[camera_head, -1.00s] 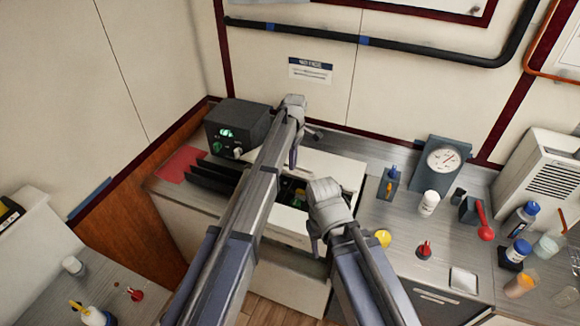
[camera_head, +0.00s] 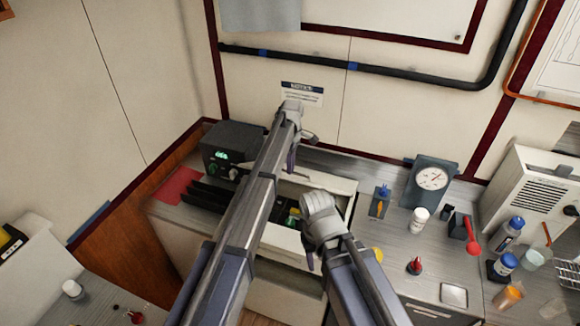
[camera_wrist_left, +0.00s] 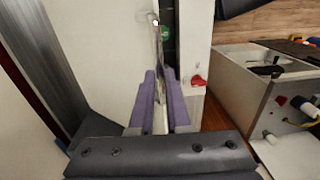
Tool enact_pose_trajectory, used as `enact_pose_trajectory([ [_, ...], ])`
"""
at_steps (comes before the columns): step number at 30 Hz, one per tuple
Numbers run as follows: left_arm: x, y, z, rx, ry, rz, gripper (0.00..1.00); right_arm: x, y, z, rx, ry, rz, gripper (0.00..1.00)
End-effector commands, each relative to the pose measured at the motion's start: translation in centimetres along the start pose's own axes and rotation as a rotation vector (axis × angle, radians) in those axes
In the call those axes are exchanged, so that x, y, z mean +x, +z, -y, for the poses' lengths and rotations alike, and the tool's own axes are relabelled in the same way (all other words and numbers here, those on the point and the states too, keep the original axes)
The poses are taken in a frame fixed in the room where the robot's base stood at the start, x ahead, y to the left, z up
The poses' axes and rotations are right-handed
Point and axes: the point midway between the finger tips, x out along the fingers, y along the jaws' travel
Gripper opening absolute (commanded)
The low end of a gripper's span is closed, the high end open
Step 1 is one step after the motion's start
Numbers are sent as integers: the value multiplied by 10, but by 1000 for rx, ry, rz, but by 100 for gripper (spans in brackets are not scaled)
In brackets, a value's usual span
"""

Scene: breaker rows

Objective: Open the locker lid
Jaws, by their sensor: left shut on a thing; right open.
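The locker (camera_head: 285,238) is a cream box set in the far counter, behind my arms. Its cream lid (camera_head: 335,187) stands raised at the back, and the opening in front of it shows green and yellow items inside. My left gripper (camera_head: 291,160) is over the locker at the lid; in the left wrist view its purple fingers (camera_wrist_left: 160,105) are shut on a thin pale edge of the lid (camera_wrist_left: 90,50). My left forearm hides part of the locker. My right gripper (camera_head: 311,262) is open and empty in front of the locker, its fingers partly hidden.
A dark box with a green display (camera_head: 233,150) and a red mat (camera_head: 178,186) are left of the locker. A gauge (camera_head: 432,178), a white bottle (camera_head: 419,220) and a red-handled tool (camera_head: 471,235) stand on the right counter. The wall is close behind.

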Motion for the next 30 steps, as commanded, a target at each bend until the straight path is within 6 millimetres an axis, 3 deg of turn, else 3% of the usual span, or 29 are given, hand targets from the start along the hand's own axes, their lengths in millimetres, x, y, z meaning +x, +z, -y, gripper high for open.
enact_pose_trajectory([
  [1, 1, 2, -10, 3, 20, 2, 18, 1, 0, 0, 0, 0, 0, 50],
  [9, 0, 2, -8, 2, 21, 1, 45, 1, 0, 0, 0, 0, 0, 50],
  [21, 4, 1, -4, 2, 18, 1, 45, 4, 0, 0, 0, 0, 0, 50],
  [30, 45, 1, 25, 1, 16, 0, 45, 43, -3, 4, 0, 0, 0, 50],
])
